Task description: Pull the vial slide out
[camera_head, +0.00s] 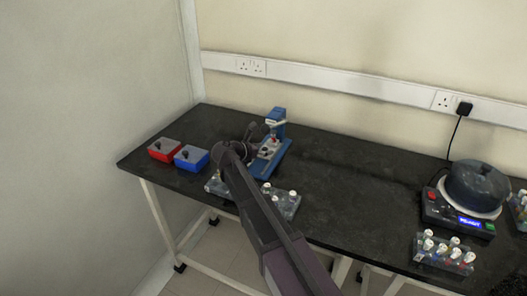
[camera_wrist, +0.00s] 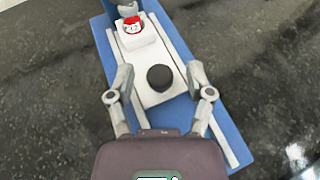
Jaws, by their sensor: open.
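The vial slide (camera_wrist: 157,52) is a white plate with a round black knob (camera_wrist: 160,77) on top. It lies between two pale rails on a blue base (camera_wrist: 103,25). A red-and-white vial (camera_wrist: 131,26) sits in a white block at the slide's far end. In the wrist view, my gripper (camera_wrist: 160,73) is open, with one finger on each side of the knob and a gap on both sides. In the head view, the blue device (camera_head: 278,116) stands on the bench, and my gripper (camera_head: 252,132) is over it, partly hiding the slide.
A red box (camera_head: 162,154) and a blue box (camera_head: 190,164) with dark knobs stand left of the device. Clear vial racks (camera_head: 285,208) sit in front of it, partly behind my arm. A centrifuge-like machine (camera_head: 462,218) and another rack (camera_head: 441,262) stand far right. The bench middle (camera_head: 365,200) is clear.

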